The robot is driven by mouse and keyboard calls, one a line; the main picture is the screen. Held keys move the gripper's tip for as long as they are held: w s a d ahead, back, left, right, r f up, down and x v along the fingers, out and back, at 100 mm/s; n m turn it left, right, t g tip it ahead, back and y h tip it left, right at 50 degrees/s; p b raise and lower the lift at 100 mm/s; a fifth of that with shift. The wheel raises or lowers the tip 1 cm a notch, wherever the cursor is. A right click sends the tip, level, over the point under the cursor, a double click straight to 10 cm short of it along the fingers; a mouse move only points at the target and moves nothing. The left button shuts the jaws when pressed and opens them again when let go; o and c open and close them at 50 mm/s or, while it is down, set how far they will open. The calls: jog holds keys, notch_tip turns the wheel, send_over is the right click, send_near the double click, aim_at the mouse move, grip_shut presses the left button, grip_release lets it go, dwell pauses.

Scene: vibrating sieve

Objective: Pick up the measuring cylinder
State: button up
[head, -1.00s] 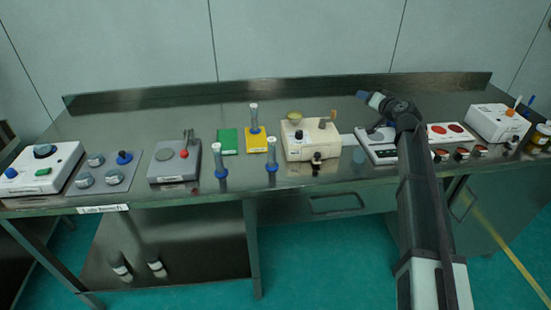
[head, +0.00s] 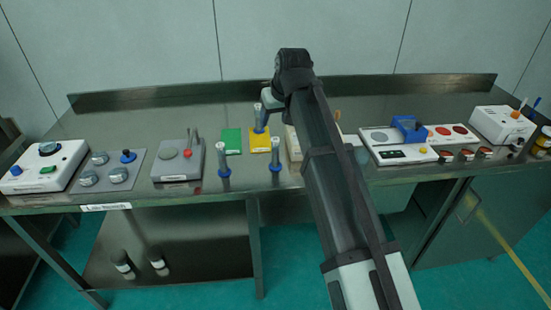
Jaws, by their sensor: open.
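Three slim measuring cylinders with blue bases stand upright on the bench in the head view. One cylinder (head: 257,119) stands on the yellow pad (head: 262,146). A second cylinder (head: 223,158) stands at the front left of it, and a third (head: 275,155) at the front right. My gripper (head: 268,104) is open, close above and beside the top of the cylinder on the yellow pad. From this angle I cannot tell whether the fingers are around that cylinder or touching it.
My arm hides most of the beige machine (head: 293,145). A green pad (head: 231,141) lies left of the yellow one. A grey device with a red lever (head: 178,160) stands further left. A blue object (head: 408,127) sits on the white device (head: 402,152) at right.

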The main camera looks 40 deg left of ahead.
aim_at(275, 147)
jog(key=shift+h, duration=0.4)
jog(key=x, duration=0.3)
jog(key=d+x, duration=0.1)
jog(key=x, duration=0.5)
jog(key=shift+w+d+f, duration=0.1)
jog(key=shift+d+f, duration=0.2)
jog(key=shift+d, duration=0.15)
jog(key=shift+x, duration=2.55)
jog(key=shift+w+d, duration=0.1)
jog(key=shift+d, duration=0.05)
jog(key=shift+c, duration=0.4)
grip_shut()
